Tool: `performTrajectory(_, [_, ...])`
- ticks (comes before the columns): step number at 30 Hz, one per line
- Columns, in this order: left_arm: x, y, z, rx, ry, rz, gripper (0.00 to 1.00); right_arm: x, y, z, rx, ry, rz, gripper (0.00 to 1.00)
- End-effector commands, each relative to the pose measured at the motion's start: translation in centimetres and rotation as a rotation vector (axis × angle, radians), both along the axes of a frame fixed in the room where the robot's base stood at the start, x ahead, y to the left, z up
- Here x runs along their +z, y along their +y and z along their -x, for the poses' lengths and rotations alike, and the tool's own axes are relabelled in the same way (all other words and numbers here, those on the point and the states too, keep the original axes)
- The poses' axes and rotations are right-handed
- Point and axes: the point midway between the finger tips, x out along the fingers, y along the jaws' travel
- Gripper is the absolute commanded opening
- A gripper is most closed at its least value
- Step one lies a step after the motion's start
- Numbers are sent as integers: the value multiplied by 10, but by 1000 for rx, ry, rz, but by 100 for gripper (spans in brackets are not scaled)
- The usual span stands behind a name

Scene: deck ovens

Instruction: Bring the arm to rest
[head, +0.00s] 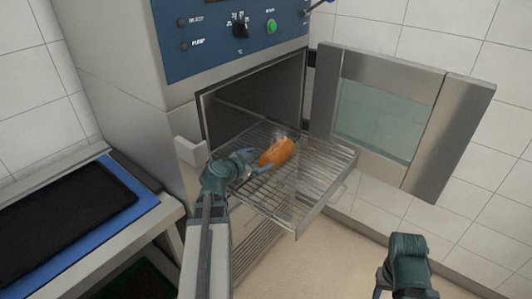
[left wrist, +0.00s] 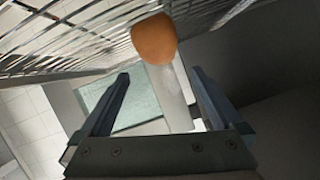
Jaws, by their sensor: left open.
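My left gripper (head: 256,164) is open, low over the left part of the pulled-out wire rack (head: 325,169). An orange-brown, rounded food item (head: 278,152) lies on the rack just beyond the fingers. In the left wrist view the two fingers (left wrist: 158,76) are spread with nothing held between them. The orange item (left wrist: 154,38) shows beyond their tips, beside the rack bars (left wrist: 60,40). My right arm (head: 408,262) is at the bottom right, away from the rack; its fingers cannot be made out clearly.
The oven door (head: 390,110) stands open to the right of the oven cavity (head: 255,100). The blue control panel (head: 225,35) is above. A counter with a blue-edged black mat (head: 60,225) is at the left. Floor shows between the rack and my right arm.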

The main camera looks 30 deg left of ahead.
Motion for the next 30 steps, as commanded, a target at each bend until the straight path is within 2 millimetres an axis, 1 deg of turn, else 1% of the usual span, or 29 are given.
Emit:
performTrajectory(1, [4,0,7,2,0,2,100,4,0,0,0,0,0,50])
performTrajectory(3, [5,0,11,0,0,1,100,5,0,0,0,0,0,50])
performTrajectory(7, [6,0,15,0,0,0,100,6,0,0,0,0,0,50])
performTrajectory(30, [6,0,15,0,0,0,100,6,0,0,0,0,0,50])
